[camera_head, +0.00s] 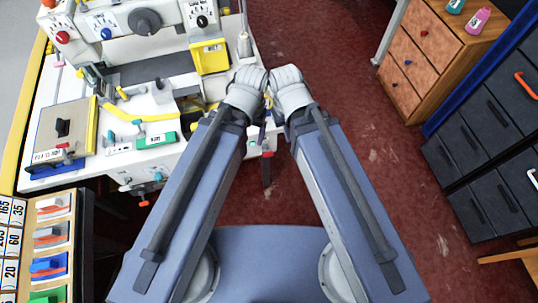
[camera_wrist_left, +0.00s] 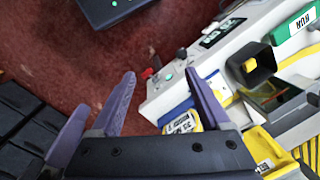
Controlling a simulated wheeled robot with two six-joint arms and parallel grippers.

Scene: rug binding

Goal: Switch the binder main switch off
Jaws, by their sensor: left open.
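The white binder machine (camera_head: 185,105) stands at left in the head view. Below its front edge are small fittings, including a red knob (camera_head: 143,199) and a teal one (camera_head: 158,177). In the left wrist view a small red part (camera_wrist_left: 147,73) shows beside the machine's white panel (camera_wrist_left: 168,98). I cannot tell which fitting is the main switch. My left gripper (camera_head: 262,130) hangs by the machine's front right corner. Its purple fingers (camera_wrist_left: 162,75) are apart and empty in the left wrist view. My right arm reaches beside it; its jaws are hidden or unclear.
A green RUN label (camera_wrist_left: 303,20) is on the machine's top. A yellow box (camera_head: 210,57) sits at its back right. A tray of coloured pieces (camera_head: 78,215) is at lower left. A wooden drawer unit (camera_head: 425,60) and dark drawers (camera_head: 490,130) stand at right. Red floor between is free.

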